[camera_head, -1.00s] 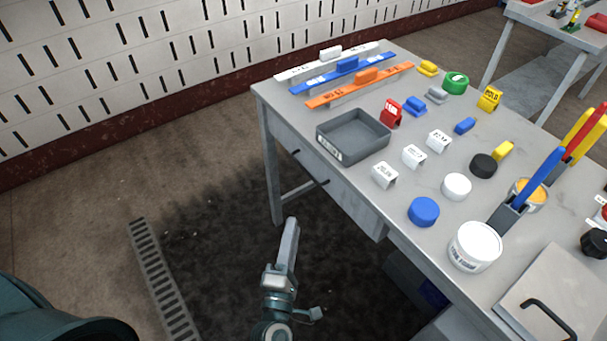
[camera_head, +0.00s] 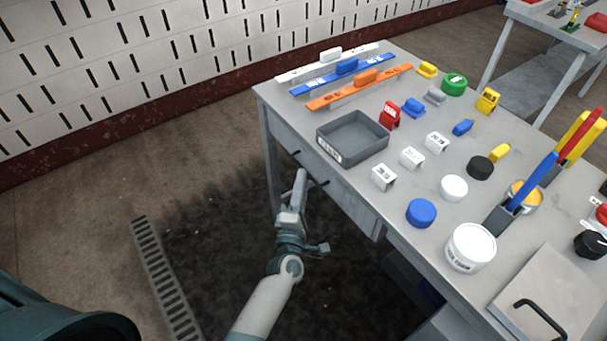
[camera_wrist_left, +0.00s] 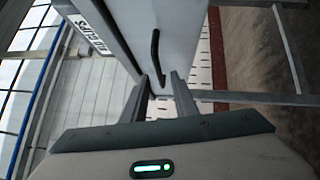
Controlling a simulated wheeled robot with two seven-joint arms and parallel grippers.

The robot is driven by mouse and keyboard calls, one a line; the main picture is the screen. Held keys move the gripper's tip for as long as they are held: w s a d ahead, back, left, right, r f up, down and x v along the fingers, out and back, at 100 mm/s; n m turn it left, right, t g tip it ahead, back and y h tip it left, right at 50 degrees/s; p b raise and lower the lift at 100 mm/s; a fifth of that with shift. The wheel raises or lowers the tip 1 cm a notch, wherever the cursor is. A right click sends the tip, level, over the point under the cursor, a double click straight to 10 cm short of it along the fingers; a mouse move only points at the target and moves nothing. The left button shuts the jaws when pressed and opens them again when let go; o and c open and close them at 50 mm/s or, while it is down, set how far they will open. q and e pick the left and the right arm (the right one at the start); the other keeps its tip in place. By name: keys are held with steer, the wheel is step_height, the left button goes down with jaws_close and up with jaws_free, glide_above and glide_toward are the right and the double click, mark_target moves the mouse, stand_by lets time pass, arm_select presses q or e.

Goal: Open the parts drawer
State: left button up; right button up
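The parts drawer (camera_head: 352,204) is set under the front edge of the grey table, and its front looks flush with the table. Its dark bar handle (camera_head: 320,183) shows partly beside my left gripper. My left gripper (camera_head: 301,176) is close to the drawer front, at the table's near left corner. In the left wrist view the black handle (camera_wrist_left: 155,52) stands out from the grey front, just beyond the fingertips. The two fingers (camera_wrist_left: 160,88) are apart there, with the handle's lower end between or just ahead of them; contact cannot be told. My right gripper is not in view.
A grey tray (camera_head: 352,157) stands on the table (camera_head: 425,190) above the drawer. Blocks, discs, a white tub (camera_head: 470,247) and long coloured bars fill the tabletop. A table leg (camera_head: 270,165) is left of the gripper. The floor in front is clear.

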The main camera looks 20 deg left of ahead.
arm_select(q)
steer(key=shift+w+a+r, duration=0.1)
steer(key=shift+w, duration=0.55)
steer(key=shift+w+a+r, duration=0.1)
steer(key=shift+w, duration=0.55)
jaws_close()
stand_by(0.4)
